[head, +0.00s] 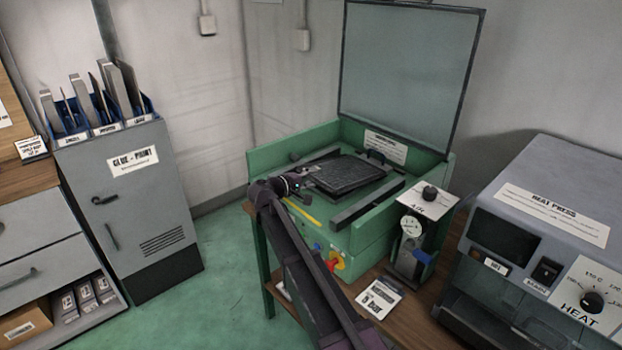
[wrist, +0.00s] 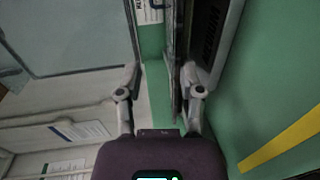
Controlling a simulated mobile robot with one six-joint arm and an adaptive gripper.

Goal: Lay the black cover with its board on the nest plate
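The black cover (head: 345,175) is a dark ribbed slab lying about flat over the nest area inside the green machine. I cannot make out the board or the nest plate's surface beneath it. My gripper (head: 301,181) is at the cover's left edge in the head view. In the wrist view my gripper (wrist: 161,75) has its two fingers spread apart. A thin dark edge (wrist: 175,60) stands between them, close to the right finger, with a clear gap to the left finger. The dark edge appears to be the cover's rim.
The machine's glass lid (head: 405,75) stands open behind. A green wall (head: 300,148) borders the bed, and a dark bar (head: 366,203) lies in front of the cover. A gauge unit (head: 412,232) and a heat press (head: 545,225) stand to the right.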

